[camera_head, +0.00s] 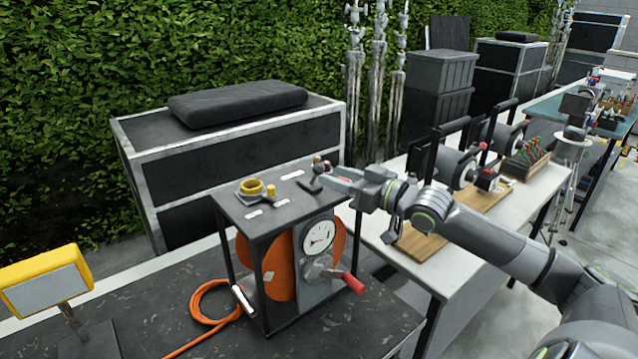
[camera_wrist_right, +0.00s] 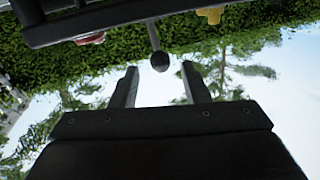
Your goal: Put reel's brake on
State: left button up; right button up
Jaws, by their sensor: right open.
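The reel (camera_head: 280,268) is an orange drum in a dark frame on the dark table at the front. A short lever with a dark round knob (camera_head: 318,164) stands on the frame's top plate. A yellow ring-shaped part (camera_head: 252,188), white labels, a round gauge (camera_head: 318,236) and a crank with a red handle (camera_head: 353,283) are also on the frame. My right gripper (camera_head: 334,178) is open beside the lever, on its right. In the right wrist view the knob (camera_wrist_right: 160,62) lies between the fingertips (camera_wrist_right: 160,78), with gaps on both sides; contact is not visible. My left gripper is out of view.
An orange cable (camera_head: 205,305) lies left of the reel. A yellow lamp-like box (camera_head: 45,282) stands front left. A black case with a cushion (camera_head: 238,103) is behind. A white table (camera_head: 440,265) with winches on wooden boards is to the right, beneath my right arm.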

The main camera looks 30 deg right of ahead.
aim_at(319, 166)
jog(key=x, duration=0.3)
jog(key=shift+w+r, duration=0.15)
jog(key=shift+x, duration=1)
grip_shut()
